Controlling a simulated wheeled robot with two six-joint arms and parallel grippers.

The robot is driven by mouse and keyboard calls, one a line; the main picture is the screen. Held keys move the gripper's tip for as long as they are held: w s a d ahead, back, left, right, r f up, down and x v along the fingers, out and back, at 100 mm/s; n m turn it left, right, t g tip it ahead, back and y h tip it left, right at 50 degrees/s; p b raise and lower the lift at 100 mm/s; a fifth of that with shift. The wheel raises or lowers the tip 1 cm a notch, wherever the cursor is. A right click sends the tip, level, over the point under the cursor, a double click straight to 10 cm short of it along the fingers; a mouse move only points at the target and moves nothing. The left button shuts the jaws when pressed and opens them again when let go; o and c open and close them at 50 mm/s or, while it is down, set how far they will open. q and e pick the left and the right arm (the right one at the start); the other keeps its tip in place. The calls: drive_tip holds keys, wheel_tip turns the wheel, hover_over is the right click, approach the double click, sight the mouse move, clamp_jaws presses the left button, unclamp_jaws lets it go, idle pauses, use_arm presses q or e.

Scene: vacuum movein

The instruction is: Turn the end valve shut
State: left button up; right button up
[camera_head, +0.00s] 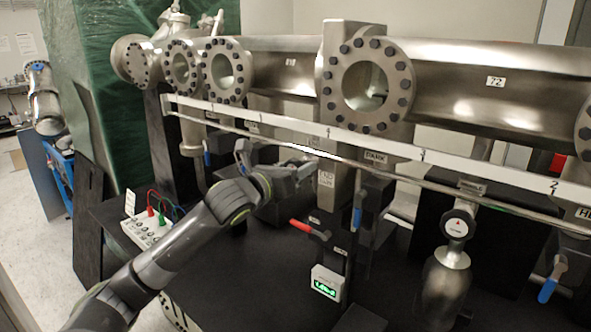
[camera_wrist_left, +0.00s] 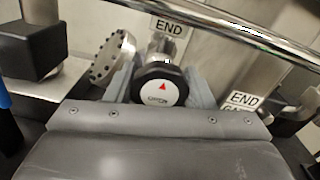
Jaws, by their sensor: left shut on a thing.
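The end valve (camera_wrist_left: 160,95) is a black round knob with a white face and a red arrow pointing up, in the middle of the left wrist view. A white END label (camera_wrist_left: 168,27) is above it. My left gripper (camera_wrist_left: 161,80) is shut on the knob, one grey finger at each side. In the head view my left gripper (camera_head: 302,172) reaches in from the left, just below the numbered rail. The end valve cannot be made out there behind the gripper. My right gripper is not in view.
A long white numbered rail (camera_head: 395,147) and a metal bar cross above the gripper. A red-handled lever (camera_head: 302,227) and a blue-handled lever (camera_head: 357,218) are close by. A green-lit readout box (camera_head: 326,283) is below. Another round valve (camera_head: 457,225) is at right.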

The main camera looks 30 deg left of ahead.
use_arm(q)
drive_tip(key=shift+f, duration=0.15)
drive_tip(key=o, duration=1)
drive_tip(key=shift+c, duration=0.2)
drive_tip(key=s+a+p, duration=0.1)
drive_tip(key=s+p, duration=1.3)
drive_tip(key=s, duration=0.3)
drive_tip(key=shift+s+a, duration=0.2)
